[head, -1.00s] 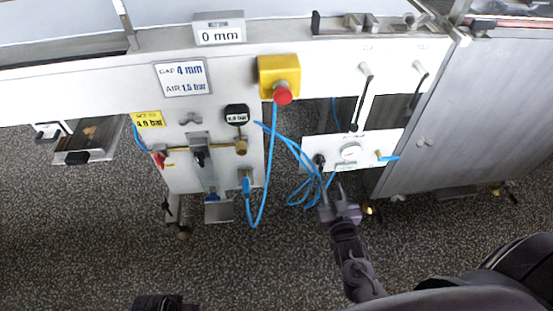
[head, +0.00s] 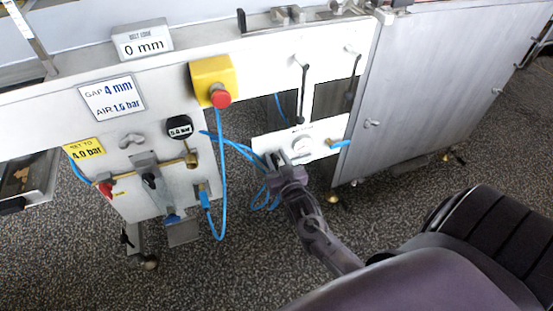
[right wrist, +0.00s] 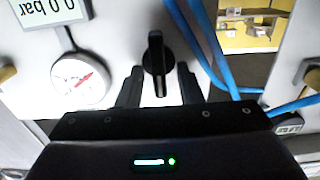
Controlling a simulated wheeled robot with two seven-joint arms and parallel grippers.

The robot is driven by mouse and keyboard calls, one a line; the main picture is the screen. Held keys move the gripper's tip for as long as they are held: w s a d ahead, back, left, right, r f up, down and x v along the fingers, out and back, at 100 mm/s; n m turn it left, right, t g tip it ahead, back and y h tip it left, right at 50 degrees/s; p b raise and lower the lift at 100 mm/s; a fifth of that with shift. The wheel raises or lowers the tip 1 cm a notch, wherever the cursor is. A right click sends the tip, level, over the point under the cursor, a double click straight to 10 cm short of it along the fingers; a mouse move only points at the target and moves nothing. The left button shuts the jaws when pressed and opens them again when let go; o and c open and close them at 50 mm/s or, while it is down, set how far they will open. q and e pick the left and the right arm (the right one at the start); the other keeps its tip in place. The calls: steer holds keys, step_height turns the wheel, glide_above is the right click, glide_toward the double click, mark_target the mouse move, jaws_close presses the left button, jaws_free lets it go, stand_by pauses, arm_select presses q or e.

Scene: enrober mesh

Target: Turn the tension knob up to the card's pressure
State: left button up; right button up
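The tension knob (right wrist: 157,52) is black with a long grip bar, on a white panel (head: 325,138). In the right wrist view its bar points nearly straight up and down. In the head view my gripper largely hides it. My right gripper (right wrist: 159,78) is open, with one finger on each side of the knob's lower part; contact is not clear. It also shows in the head view (head: 277,160). Beside the knob is a round gauge (right wrist: 80,80) with a red needle; a display (right wrist: 48,10) above reads 0.0 bar, upside down. The card (head: 111,97) reads gap 4 mm, air 1.5 bar.
Blue hoses (head: 220,165) hang left of my right gripper. A yellow box with a red button (head: 220,97) is above. A grey cabinet (head: 440,90) stands at the right.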

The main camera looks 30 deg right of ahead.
steer(key=c, duration=0.7)
arm_select(q)
steer(key=shift+f, duration=0.5)
arm_select(e)
steer(key=shift+d+m, duration=0.1)
steer(key=shift+m, duration=0.2)
